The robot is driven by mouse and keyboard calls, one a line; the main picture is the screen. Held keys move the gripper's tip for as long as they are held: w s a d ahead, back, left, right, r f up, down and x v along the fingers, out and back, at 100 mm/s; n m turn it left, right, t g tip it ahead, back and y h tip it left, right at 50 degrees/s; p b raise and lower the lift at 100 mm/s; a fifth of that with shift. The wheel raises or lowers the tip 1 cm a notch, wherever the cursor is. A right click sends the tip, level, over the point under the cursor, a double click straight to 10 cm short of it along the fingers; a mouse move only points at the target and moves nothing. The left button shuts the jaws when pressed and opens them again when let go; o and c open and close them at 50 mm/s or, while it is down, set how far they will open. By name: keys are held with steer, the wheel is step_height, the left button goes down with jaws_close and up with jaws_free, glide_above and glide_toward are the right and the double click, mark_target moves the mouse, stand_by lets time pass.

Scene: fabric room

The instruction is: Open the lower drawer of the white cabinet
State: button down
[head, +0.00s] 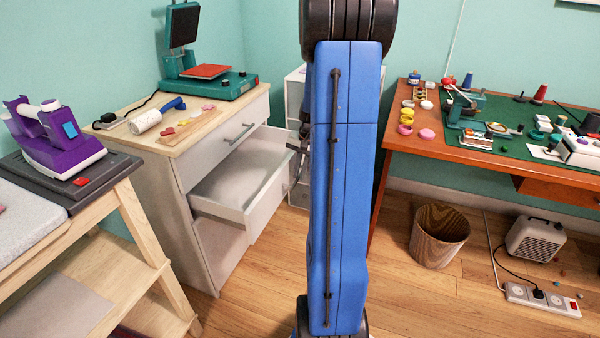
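The white cabinet (186,215) with a pale wooden top stands left of centre in the head view. Its upper drawer (225,140) is closed and has a grey bar handle (240,133). The lower drawer (238,180) is pulled out well past the cabinet front, and its visible inside looks empty. My blue arm link stands upright in front of the camera and hides what is behind it. Dark parts at my arm's end, likely my gripper (301,142), peek out left of the link near the open drawer's front. Its fingers and any contact with the drawer are hidden.
A wooden stand (130,225) with a purple iron is at the left. A heat press (205,80) stands on the cabinet. At right are a cluttered desk (405,138), a waste basket (438,235), a heater (535,238) and a power strip (542,299). Floor lies clear around my arm.

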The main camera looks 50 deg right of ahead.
steer(key=s, duration=0.1)
steer(key=s+d, duration=0.1)
steer(key=s, duration=0.1)
steer(key=shift+s+d, duration=0.2)
steer(key=shift+d, duration=0.05)
steer(key=c, duration=1.8)
jaws_free()
steer(key=shift+c, duration=0.2)
steer(key=s+d+r, duration=0.1)
steer(key=s+r, duration=0.2)
steer(key=r, duration=1.4)
steer(key=shift+d, duration=0.15)
